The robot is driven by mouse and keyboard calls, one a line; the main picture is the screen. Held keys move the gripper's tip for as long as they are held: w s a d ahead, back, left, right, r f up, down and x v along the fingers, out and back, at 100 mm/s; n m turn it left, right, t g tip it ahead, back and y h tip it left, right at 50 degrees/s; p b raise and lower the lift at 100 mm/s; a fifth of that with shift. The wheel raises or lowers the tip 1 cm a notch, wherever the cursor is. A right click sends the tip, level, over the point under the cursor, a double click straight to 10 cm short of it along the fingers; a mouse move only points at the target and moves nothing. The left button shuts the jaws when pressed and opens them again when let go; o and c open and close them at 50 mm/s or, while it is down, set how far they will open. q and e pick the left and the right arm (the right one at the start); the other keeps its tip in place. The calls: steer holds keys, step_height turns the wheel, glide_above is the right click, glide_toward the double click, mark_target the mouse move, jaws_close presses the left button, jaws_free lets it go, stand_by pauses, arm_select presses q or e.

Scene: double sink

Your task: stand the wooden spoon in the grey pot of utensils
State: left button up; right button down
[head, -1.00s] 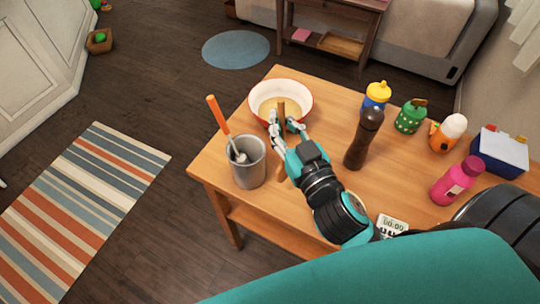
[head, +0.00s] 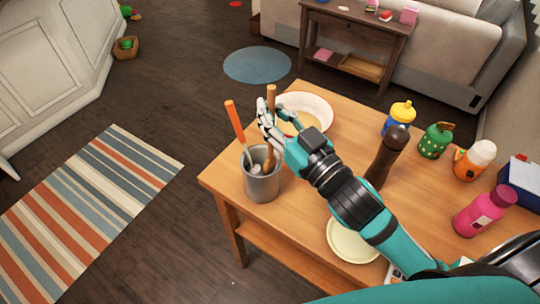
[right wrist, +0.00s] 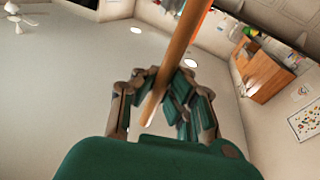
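The grey pot (head: 262,188) stands upright at the table's near-left corner in the head view. An orange-handled utensil (head: 236,122) leans in it. My right gripper (head: 272,122) is above the pot's right side, its fingers closed around the wooden spoon (head: 271,98). The spoon is nearly upright, and its lower part reaches the pot's mouth; how deep it goes is hidden. In the right wrist view, the spoon's shaft (right wrist: 178,52) passes between the gripper's fingers (right wrist: 165,92). My left gripper is not in view.
A red-rimmed white bowl (head: 318,104) sits just behind my right gripper. A dark pepper mill (head: 386,158), a pale plate (head: 352,244) and several bottles stand to the right on the wooden table (head: 300,205). Floor lies open left of the table.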

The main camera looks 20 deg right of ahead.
mark_target(273, 147)
step_height(273, 147, down, 4)
steer(key=shift+s+d+r, duration=0.1)
step_height(273, 147, down, 4)
steer(key=shift+f+b, duration=0.1)
steer(key=shift+b, duration=0.25)
steer(key=shift+f, duration=0.2)
steer(key=c, duration=1.5)
jaws_free()
steer(key=shift+r, duration=0.1)
